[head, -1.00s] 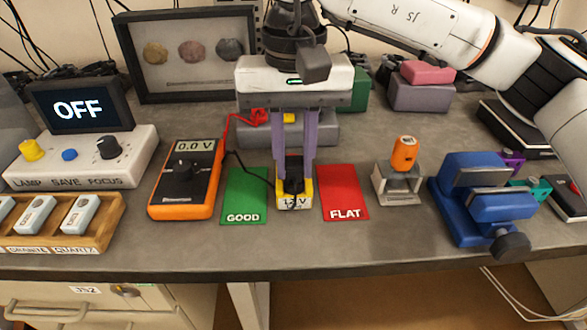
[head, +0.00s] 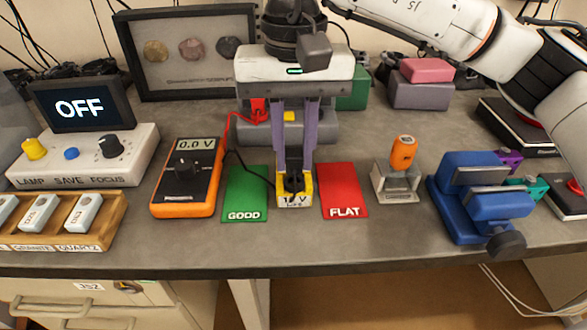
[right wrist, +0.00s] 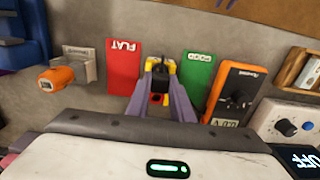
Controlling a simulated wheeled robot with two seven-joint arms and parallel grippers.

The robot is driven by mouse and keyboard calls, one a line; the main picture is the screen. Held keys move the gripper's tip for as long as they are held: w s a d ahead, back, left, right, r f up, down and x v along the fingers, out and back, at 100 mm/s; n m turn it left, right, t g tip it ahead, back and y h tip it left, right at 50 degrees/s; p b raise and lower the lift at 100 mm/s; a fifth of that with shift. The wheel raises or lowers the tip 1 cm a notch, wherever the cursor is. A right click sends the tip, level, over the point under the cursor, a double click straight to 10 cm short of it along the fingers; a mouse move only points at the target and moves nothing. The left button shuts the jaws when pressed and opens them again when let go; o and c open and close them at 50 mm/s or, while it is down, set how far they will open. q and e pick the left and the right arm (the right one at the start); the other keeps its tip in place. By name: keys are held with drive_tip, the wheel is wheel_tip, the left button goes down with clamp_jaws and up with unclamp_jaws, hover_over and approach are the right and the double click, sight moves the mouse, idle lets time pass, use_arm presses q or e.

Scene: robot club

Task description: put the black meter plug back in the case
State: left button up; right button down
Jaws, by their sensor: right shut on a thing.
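The black meter plug (head: 294,183) stands at the yellow block (head: 307,188) marked in volts, between the green and red mats. My right gripper (head: 294,172) points down and is shut on the plug. In the right wrist view the plug (right wrist: 162,67) sits between the purple fingertips. I cannot tell whether the plug still touches the block. A black lead runs from it to the orange meter (head: 186,178), which reads 0.0 V. A grey block (head: 325,128) behind my fingers, perhaps the case, is partly hidden. A red plug (head: 258,109) is at its left end. My left gripper is out of view.
The green GOOD mat (head: 246,192) and red FLAT mat (head: 343,190) flank the yellow block. An orange cell stands in a grey holder (head: 397,186) at right, near a blue vise (head: 480,200). The front strip of the bench is clear.

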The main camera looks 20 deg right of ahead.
sight(294, 152)
drive_tip(key=shift+r, duration=0.1)
drive_tip(key=shift+r+p, duration=1.25)
drive_tip(key=shift+r, duration=0.4)
